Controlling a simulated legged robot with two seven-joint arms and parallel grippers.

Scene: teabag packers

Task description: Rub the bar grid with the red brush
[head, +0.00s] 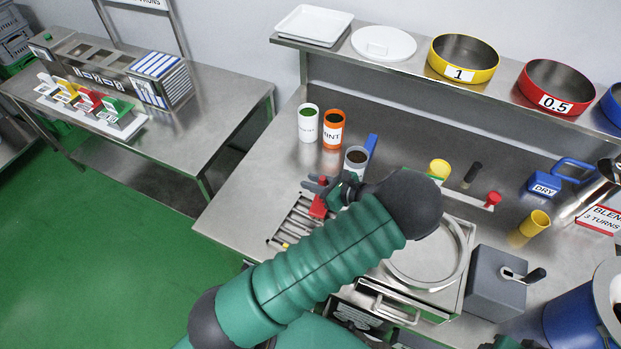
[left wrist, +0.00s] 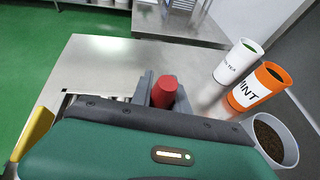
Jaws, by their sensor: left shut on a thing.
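My left gripper (head: 325,188) is shut on the red brush (head: 318,207), whose red body hangs below the fingers. The bar grid (head: 287,226), a row of metal bars set in the steel table, lies under and beside the brush. My arm hides part of the grid. Whether the brush touches the bars cannot be told. In the left wrist view the red brush (left wrist: 164,91) sits between the grey fingers (left wrist: 147,90), and the grid is mostly hidden by the gripper body. My right gripper cannot be made out.
A white tea canister (head: 308,124), an orange mint canister (head: 333,129) and a pale cup of dark grains (head: 356,159) stand close behind the gripper. A round metal ring (head: 458,262) lies right of my arm. The tabletop (head: 262,170) left of the canisters is clear.

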